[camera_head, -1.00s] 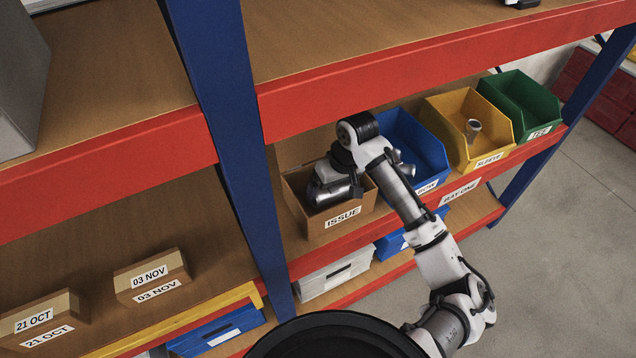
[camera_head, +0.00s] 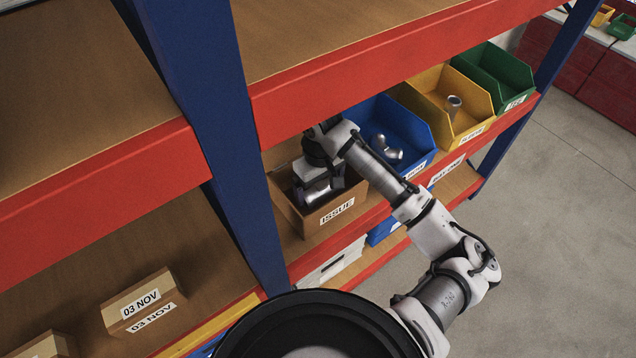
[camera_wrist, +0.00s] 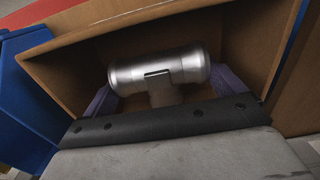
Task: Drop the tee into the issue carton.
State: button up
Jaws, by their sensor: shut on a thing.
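The silver tee (camera_wrist: 160,72) is a smooth metal fitting, its long run lying crosswise in the wrist view. My gripper (camera_wrist: 168,92) is shut on it, with a dark finger on each side. The brown issue carton (camera_head: 322,227) stands on the shelf with a white ISSUE label on its front. In the head view my gripper (camera_head: 318,188) is at the carton's open top. The wrist view shows the carton's walls (camera_wrist: 60,66) around the tee. The carton floor is mostly hidden, and I cannot tell the tee's height above it.
Right of the carton stand a blue bin (camera_head: 426,158) with a bent fitting, a yellow sleeve bin (camera_head: 470,128) with a sleeve, and a green tee bin (camera_head: 518,88). A blue upright (camera_head: 215,130) is close on the left. A red-edged shelf (camera_head: 400,70) hangs above.

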aim_at(320, 183)
jog(key=shift+f+b, duration=0.3)
jog(key=shift+f, duration=0.2)
jog(key=shift+f, duration=0.1)
jog(key=o, duration=1.2)
jog(key=shift+o, duration=0.2)
jog(key=shift+r+p, duration=0.4)
jog(key=shift+r, duration=0.25)
notch_tip(320, 183, up, 7)
jog(key=shift+r+b, duration=0.2)
jog(key=shift+b, duration=0.2)
